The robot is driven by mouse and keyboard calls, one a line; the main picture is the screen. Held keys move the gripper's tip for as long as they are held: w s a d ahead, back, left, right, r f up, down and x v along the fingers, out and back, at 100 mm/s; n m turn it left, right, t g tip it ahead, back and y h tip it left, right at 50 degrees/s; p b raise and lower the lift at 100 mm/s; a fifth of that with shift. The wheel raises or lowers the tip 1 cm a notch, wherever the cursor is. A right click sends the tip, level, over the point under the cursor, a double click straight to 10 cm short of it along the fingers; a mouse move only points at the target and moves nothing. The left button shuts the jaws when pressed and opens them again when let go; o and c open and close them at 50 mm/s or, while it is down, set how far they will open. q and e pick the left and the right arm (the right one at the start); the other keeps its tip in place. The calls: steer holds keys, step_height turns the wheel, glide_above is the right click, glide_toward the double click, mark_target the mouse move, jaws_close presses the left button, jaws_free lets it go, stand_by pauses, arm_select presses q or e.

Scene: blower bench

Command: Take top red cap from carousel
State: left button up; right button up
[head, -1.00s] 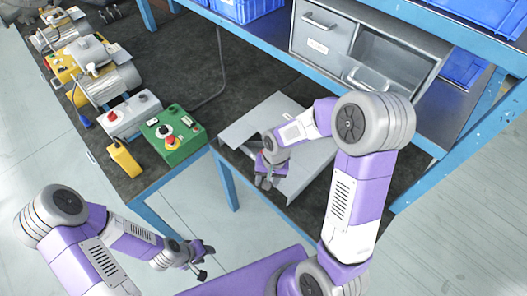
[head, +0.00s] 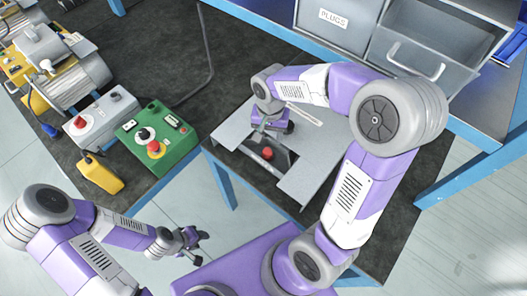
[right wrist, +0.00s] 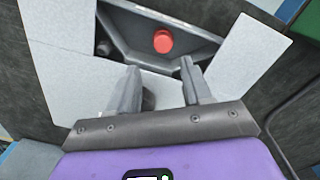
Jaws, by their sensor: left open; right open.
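A round red cap (head: 267,153) sits in the dark recess of a grey metal housing (head: 310,178), which seems to be the carousel. In the right wrist view the red cap (right wrist: 163,41) shows beyond the fingertips, near the top centre. My right gripper (head: 272,128) is over the housing, behind the cap in the head view. Its two fingers (right wrist: 160,72) are apart with nothing between them, and the cap is clear of them. My left gripper (head: 192,241) is open and empty, off the bench front at the lower left. Any caps beneath are hidden.
A green control box (head: 157,140), a grey box with a red button (head: 100,117) and a yellow pendant (head: 100,175) stand left of the housing. Grey drawers (head: 335,25), one labelled "PLUGS", stand behind. The dark mat between is clear.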

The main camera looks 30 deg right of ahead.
mark_target(267, 151)
steer(key=shift+w+f+b, duration=0.1)
steer(key=shift+f+b, duration=0.25)
steer(key=shift+f, duration=0.45)
steer(key=f+b, duration=0.1)
steer(key=f, duration=0.1)
steer(key=f+b, duration=0.1)
steer(key=f, duration=0.1)
steer(key=f+b, duration=0.1)
steer(key=f, duration=0.2)
steer(key=shift+a, duration=0.25)
steer(key=shift+r, duration=0.1)
steer(key=shift+c, duration=0.3)
steer(key=c, duration=0.8)
